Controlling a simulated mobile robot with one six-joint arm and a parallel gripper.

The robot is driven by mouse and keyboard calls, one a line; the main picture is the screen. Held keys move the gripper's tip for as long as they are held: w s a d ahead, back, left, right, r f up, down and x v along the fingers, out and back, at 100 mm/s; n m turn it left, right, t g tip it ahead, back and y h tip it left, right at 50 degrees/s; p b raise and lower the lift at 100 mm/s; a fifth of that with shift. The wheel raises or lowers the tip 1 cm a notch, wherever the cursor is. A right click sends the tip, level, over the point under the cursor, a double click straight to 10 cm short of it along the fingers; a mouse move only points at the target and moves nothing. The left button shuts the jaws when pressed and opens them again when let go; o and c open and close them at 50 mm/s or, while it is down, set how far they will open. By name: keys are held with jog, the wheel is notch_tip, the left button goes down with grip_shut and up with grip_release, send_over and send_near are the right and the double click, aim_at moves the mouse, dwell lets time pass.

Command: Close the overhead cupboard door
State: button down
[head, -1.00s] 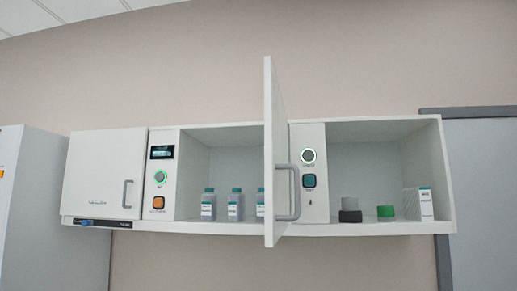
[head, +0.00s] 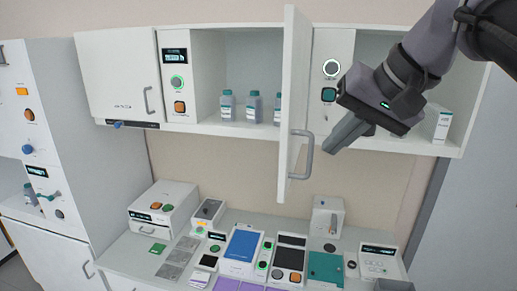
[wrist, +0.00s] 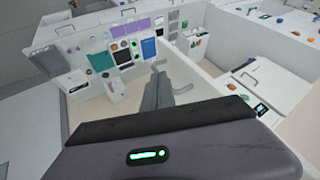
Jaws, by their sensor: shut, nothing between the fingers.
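The overhead cupboard (head: 240,126) hangs on the wall in the head view. Its white door (head: 294,90) stands open, swung out toward me and seen nearly edge-on, with a grey bar handle (head: 301,155) on its right face. Several bottles (head: 253,107) with grey bodies and teal caps stand in the open compartment left of the door. My gripper (head: 328,150) is shut and empty, just right of the door handle; I cannot tell whether it touches it.
A closed cupboard door (head: 118,75) is at the left. The open right compartment holds a white box (head: 436,124), partly behind my arm. Below, a counter (head: 130,262) carries several devices, a blue panel (head: 243,246) and a teal panel (head: 325,268). A tall white cabinet (head: 75,130) stands left.

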aim_at(287, 169)
jog(key=w+a+f, duration=0.4)
jog(key=a+f, duration=0.1)
jog(key=shift+w, duration=0.3)
jog(key=shift+d, duration=0.15)
